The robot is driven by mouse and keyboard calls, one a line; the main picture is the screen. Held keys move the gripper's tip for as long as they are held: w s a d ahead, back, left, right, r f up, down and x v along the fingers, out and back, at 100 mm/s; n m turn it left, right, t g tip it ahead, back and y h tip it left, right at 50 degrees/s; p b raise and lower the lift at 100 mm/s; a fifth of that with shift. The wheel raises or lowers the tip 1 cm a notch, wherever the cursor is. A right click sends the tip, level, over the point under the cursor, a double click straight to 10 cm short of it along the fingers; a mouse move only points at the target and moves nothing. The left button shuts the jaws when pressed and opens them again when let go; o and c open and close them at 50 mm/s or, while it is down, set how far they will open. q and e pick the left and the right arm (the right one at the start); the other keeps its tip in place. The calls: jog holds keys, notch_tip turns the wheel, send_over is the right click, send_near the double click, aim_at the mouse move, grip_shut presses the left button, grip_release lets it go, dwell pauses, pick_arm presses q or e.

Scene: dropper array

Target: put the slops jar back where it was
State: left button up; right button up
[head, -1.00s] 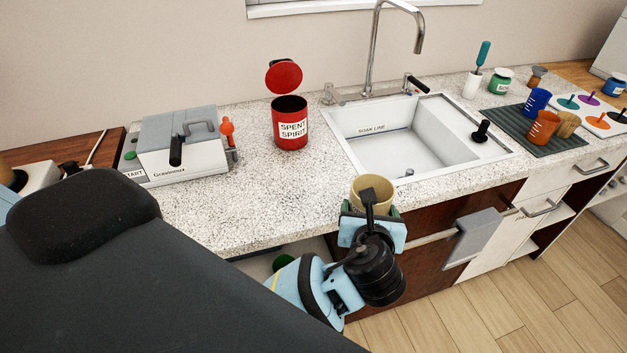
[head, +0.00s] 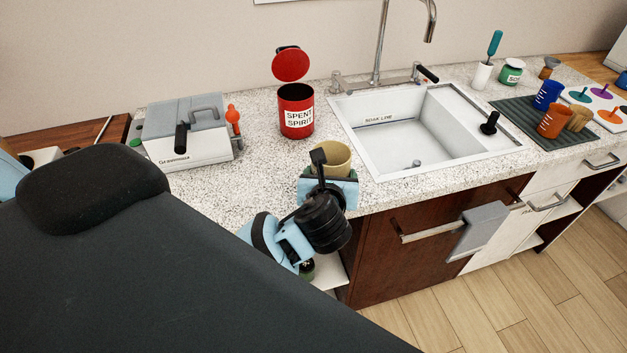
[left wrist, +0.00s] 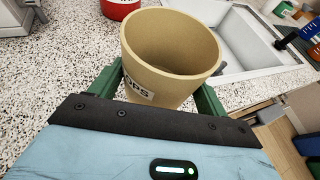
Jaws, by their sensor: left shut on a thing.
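The slops jar (head: 333,157) is a tan, open-topped pot. In the left wrist view the jar (left wrist: 172,55) looks empty, and its white label, ending in "OPS", is partly hidden. My left gripper (head: 328,176) is shut on it, with a green finger on each side, and holds it roughly upright. The jar is over the speckled counter (head: 230,190) near its front edge, left of the sink. I cannot tell whether its base touches the counter. My right gripper is not in view.
A red "SPENT SPIRIT" can (head: 297,118) with its lid raised stands behind the jar. A grey-white machine (head: 190,145) is at the left, the sink (head: 400,150) at the right. Beakers on a dark mat (head: 520,125) stand farther right. Counter between machine and jar is clear.

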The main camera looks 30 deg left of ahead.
pick_arm(q)
jog(key=shift+s+a+f, duration=0.1)
jog(key=shift+a+f, duration=0.05)
jog(key=shift+a, duration=1.3)
jog(key=f, duration=0.1)
jog(key=a+f, duration=0.1)
jog(key=shift+f, duration=0.85)
jog(key=o, duration=1.1)
jog(key=shift+r, duration=0.1)
